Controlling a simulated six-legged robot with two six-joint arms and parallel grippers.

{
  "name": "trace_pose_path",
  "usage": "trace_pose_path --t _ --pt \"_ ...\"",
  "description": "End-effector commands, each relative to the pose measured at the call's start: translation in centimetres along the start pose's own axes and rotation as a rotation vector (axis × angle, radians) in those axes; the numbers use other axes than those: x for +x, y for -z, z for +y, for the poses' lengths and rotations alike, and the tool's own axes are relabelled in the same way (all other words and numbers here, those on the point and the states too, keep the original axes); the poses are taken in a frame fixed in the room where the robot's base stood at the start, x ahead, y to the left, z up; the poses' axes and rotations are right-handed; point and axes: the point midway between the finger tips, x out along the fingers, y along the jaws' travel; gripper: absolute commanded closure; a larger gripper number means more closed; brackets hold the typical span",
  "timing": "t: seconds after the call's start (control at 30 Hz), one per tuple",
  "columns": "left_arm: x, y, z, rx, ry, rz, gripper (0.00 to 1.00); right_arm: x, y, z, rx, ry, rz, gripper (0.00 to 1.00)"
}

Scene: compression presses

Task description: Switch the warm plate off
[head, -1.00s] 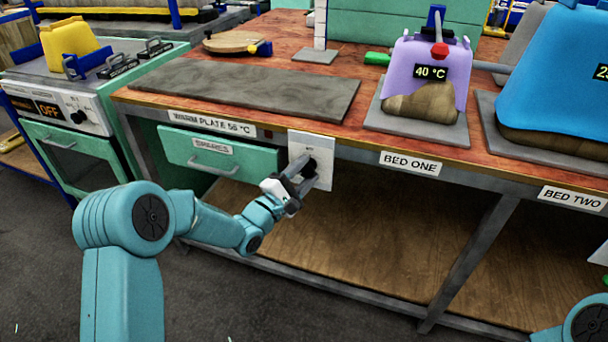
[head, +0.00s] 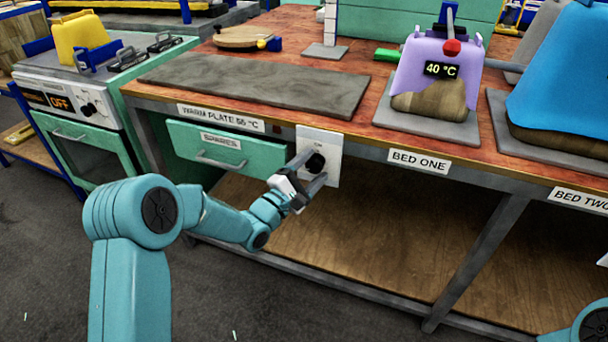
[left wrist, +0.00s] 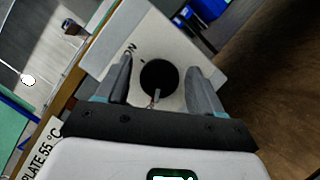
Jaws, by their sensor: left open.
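The warm plate (head: 255,85) is a flat grey slab on the bench top, above a label reading WARM PLATE 55 °C (head: 220,118). Its switch is a black round knob (head: 316,163) on a white panel (head: 331,150) on the bench front, marked ON. In the left wrist view the knob (left wrist: 159,78) has a light pointer line and sits between my fingers. My left gripper (head: 312,168) is open, with one finger on each side of the knob; I cannot tell whether they touch it.
A green drawer labelled SPARES (head: 222,150) is left of the panel. A purple press cover (head: 437,70) reading 40 °C stands on bed one, and a blue cover (head: 560,80) stands farther right. An oven unit (head: 85,110) reading OFF is at the left. The lower shelf (head: 370,240) is bare.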

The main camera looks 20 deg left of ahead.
Motion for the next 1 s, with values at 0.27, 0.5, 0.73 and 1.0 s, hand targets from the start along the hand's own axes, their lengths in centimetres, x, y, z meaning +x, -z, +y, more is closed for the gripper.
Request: trace_pose_path --t 0.27,0.5,0.73,1.0 --pt "-5.0 0.1 0.2 -0.003 0.002 0.007 0.33 -0.8 -0.1 -0.3 -0.001 0.000 -0.001 0.57" --pt "-11.3 0.1 0.2 -0.004 0.001 0.007 0.33 -1.5 -0.1 -0.6 -0.001 0.000 -0.001 0.57" --pt "-15.2 0.1 0.1 -0.001 0.000 0.003 0.33 -1.7 -0.1 -0.6 -0.001 0.000 -0.001 0.57" --pt "-16.2 0.0 0.0 0.000 -0.001 0.000 0.33 -1.7 -0.1 -0.7 -0.001 0.000 -0.001 0.57"
